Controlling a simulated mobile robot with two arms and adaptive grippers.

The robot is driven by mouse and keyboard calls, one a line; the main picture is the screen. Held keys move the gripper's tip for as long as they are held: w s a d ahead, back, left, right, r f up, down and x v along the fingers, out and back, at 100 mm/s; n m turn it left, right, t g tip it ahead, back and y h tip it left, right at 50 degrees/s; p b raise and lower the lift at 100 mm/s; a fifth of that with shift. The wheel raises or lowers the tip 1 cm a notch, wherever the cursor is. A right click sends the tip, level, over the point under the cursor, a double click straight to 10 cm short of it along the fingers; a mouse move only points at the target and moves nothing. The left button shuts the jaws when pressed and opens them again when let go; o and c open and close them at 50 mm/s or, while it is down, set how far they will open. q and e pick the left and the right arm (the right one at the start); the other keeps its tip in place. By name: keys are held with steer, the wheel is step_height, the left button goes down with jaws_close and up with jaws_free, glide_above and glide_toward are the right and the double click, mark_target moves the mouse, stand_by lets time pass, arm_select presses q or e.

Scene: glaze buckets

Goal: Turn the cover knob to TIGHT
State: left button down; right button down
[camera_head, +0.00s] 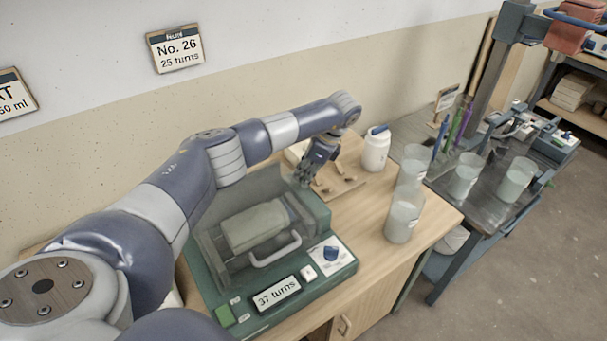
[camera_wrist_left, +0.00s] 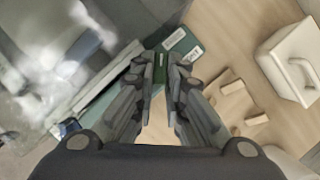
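A green machine (camera_head: 205,268) stands on the wooden bench, with a clear cover (camera_head: 215,240) over a pale drum (camera_head: 254,226). Its front panel has a blue knob (camera_head: 330,253) and a display reading "37 turns" (camera_head: 276,292). I cannot read any TIGHT mark or tell whether this is the cover knob. My left gripper (camera_head: 304,182) points down by the machine's back right corner. In the left wrist view its fingers (camera_wrist_left: 160,62) are apart, with a narrow gap. A dark green part (camera_wrist_left: 160,70) shows between the tips; contact is unclear. My right gripper is out of view.
A wooden rack (camera_head: 343,186) lies right of the gripper. A white jar (camera_head: 376,150) and cloudy beakers (camera_head: 402,220) stand farther right. A pale box with a handle (camera_wrist_left: 290,62) shows in the wrist view. A metal bench (camera_head: 482,212) holds more beakers.

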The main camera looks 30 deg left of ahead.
arm_select(q)
steer(key=shift+r, duration=0.1)
steer(key=m, duration=0.1)
steer(key=m+t, duration=0.1)
steer(key=shift+s+m+y, duration=0.2)
steer(key=shift+m+y, duration=0.1)
steer(key=shift+m, duration=0.1)
steer(key=shift+s+m+t, duration=0.1)
steer(key=shift+m+t, duration=0.4)
steer(key=shift+m, duration=0.6)
steer(key=shift+m+b, duration=0.3)
steer(key=shift+b, duration=0.05)
steer(key=shift+d, duration=0.1)
steer(key=c, duration=1.9)
jaws_free()
